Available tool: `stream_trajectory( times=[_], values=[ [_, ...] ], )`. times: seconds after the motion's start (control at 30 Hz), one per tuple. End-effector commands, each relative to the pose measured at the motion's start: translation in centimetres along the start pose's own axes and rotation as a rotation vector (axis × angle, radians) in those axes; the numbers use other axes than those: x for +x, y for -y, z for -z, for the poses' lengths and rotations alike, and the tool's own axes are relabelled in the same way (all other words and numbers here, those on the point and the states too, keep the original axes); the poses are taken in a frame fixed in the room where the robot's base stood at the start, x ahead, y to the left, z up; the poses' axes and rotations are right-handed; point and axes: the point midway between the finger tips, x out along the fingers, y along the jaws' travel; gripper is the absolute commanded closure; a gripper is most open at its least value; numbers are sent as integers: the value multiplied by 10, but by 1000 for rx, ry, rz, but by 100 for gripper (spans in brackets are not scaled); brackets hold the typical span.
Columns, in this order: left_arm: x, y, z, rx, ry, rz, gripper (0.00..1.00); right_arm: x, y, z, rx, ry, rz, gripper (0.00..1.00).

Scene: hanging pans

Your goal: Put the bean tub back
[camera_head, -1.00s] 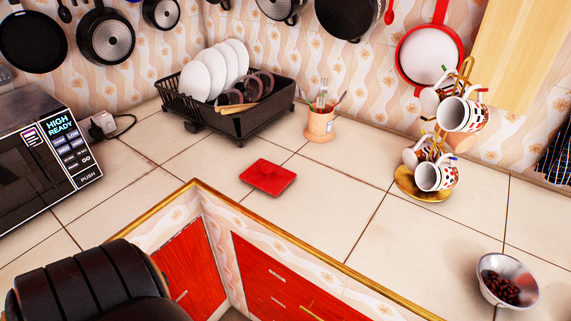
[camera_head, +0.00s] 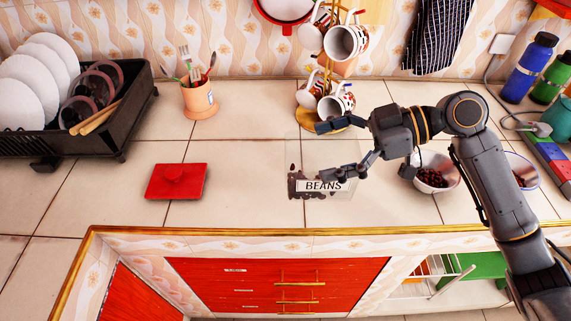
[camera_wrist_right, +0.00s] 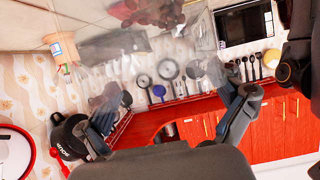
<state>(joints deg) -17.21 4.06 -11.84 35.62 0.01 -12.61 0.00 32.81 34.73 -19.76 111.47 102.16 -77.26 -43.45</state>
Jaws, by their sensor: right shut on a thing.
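The bean tub (camera_head: 322,188) is a clear see-through box with a "BEANS" label and some dark beans low inside. My right gripper (camera_head: 328,150) is shut on it, its fingers spread across the tub's width. In the right wrist view the clear tub (camera_wrist_right: 150,50) with dark beans shows beyond the gripper's fingers (camera_wrist_right: 170,112). I cannot tell whether the tub touches the counter. My left gripper is not in view.
A gold mug stand with mugs (camera_head: 337,106) is close behind the tub. Bowls, one with beans (camera_head: 432,177), stand right, partly behind my arm. A utensil cup (camera_head: 200,100) and black dish rack (camera_head: 110,130) are left. The gold-trimmed counter edge (camera_head: 240,231) is in front.

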Motion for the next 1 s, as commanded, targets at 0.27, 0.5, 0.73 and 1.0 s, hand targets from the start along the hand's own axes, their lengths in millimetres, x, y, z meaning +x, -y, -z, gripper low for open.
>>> stream_trajectory(
  times=[0.27, 0.5, 0.73, 1.0],
  values=[
    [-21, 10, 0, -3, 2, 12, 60, 51, -53, -14, 5, -3, 1, 70],
    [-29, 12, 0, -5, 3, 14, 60, 82, -76, -43, 1, -3, -2, 70],
    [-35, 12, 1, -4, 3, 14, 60, 95, -85, -56, 2, -1, 0, 70],
    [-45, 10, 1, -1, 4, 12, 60, 104, -84, -82, -1, 0, -2, 70]
  ],
)
